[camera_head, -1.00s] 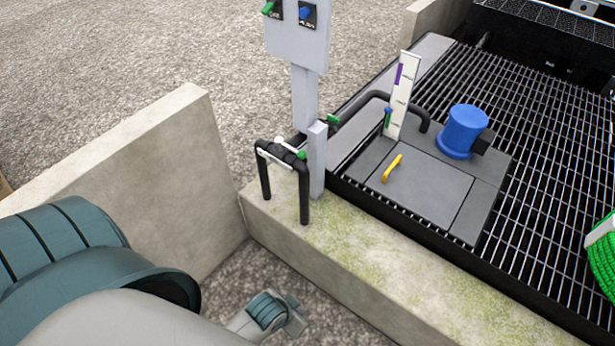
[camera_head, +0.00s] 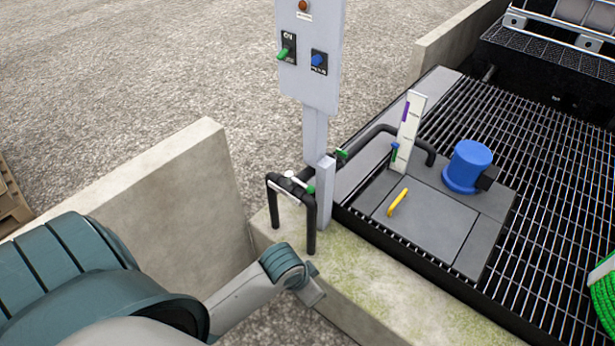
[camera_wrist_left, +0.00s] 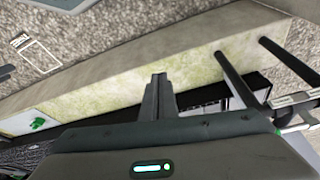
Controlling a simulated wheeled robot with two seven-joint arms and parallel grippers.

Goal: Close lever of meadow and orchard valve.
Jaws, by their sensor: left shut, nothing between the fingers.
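A black pipe stand (camera_head: 292,184) rises from the concrete wall top, with white and green lever parts on its upper pipe. More green fittings show beside the grey post (camera_head: 342,154) and on the white upright sign (camera_head: 409,130). Labels are too small to read, so I cannot tell which valve is meadow or orchard. My left wrist ends just below and beside the pipe stand in the head view. In the left wrist view my left gripper (camera_wrist_left: 158,82) is shut and empty, apart from the black pipe legs (camera_wrist_left: 238,75) and a silver lever (camera_wrist_left: 296,99) at right. My right gripper is not in view.
A grey control panel (camera_head: 318,90) with green and blue switches stands behind the pipes. A blue motor (camera_head: 467,165) and yellow handle (camera_head: 398,202) sit on the grey plate. Concrete walls (camera_head: 150,195) bound the area at left. A green hose (camera_head: 604,295) lies at right.

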